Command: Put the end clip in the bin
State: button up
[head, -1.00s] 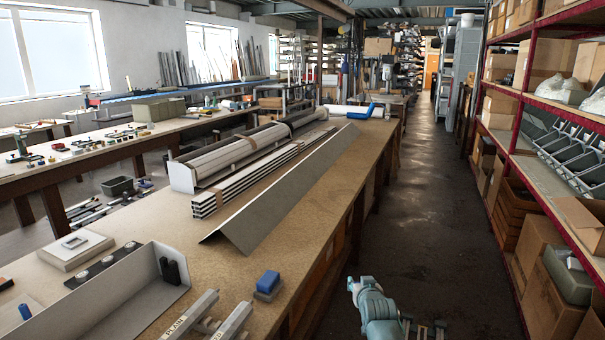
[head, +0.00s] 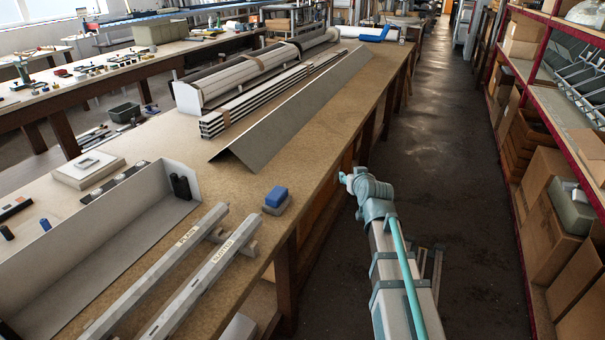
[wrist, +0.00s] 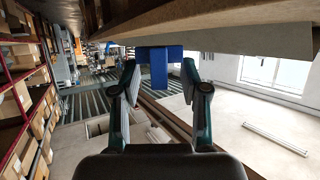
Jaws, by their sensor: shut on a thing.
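A blue end clip (wrist: 158,66) sits between the fingertips of my gripper (wrist: 158,78) in the wrist view, with its wider part toward the top of the picture. The fingers are shut on it. In the head view my arm shows at lower right, beside the bench over the aisle; my gripper and the held clip cannot be made out there. A small dark grey bin (head: 124,112) stands beyond the near bench at left in the head view; I cannot tell if it is the task's bin.
The bench (head: 330,120) holds a long angled grey sheet (head: 300,105), striped profiles (head: 255,97), a grey channel tray (head: 120,230), two labelled bars (head: 205,275) and a blue-topped block (head: 276,200). A small blue piece (head: 45,224) lies at left. Red-framed shelving (head: 560,130) borders the aisle.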

jog(key=s+a+r+n+g+y, duration=0.1)
jog(key=a+r+n+g+y, duration=0.6)
jog(key=a, duration=0.7)
jog(key=r+n+y, duration=0.2)
jog(key=n+y, duration=0.1)
jog(key=n, duration=0.1)
jog(key=shift+n+g+y+b, duration=0.3)
jog(key=shift+n+g+b, duration=0.05)
jog(key=shift+n+g, duration=0.05)
jog(key=shift+w, duration=0.1)
